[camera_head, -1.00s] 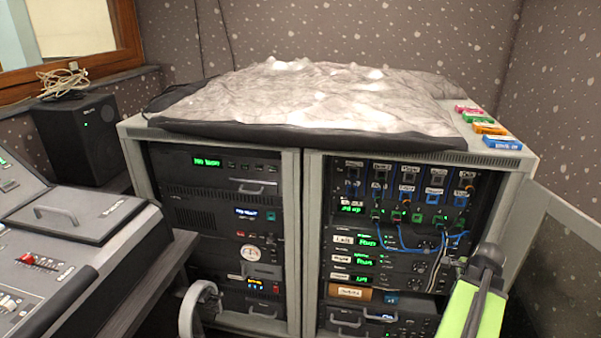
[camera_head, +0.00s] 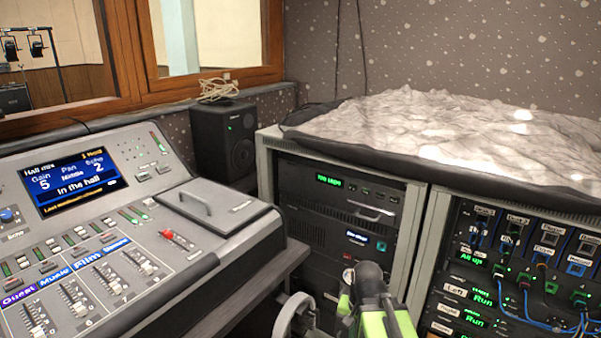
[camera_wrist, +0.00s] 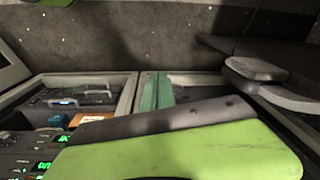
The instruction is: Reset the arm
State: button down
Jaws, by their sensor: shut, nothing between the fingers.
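My arm shows at the bottom of the head view, with a green link (camera_head: 378,325) and a dark joint at its top, in front of the left equipment rack (camera_head: 335,205). In the wrist view a large pale green part of my arm crosses the foreground. Beyond it the narrow dark green fingers of my gripper (camera_wrist: 157,92) are together, with nothing seen between them. They appear in front of the racks and touch nothing that I can make out. The gripper's tip is not clear in the head view.
A curved grey part (camera_head: 292,315) is close left of my arm. Blue cables (camera_head: 525,305) hang on the right rack.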

notch_tip(320, 180, up, 31)
jog(key=s+d+n+g+p, duration=0.1)
jog(key=n+p, duration=0.3)
jog(key=p, duration=2.7)
jog(key=shift+s, duration=0.55)
jog(key=shift+d, duration=0.15)
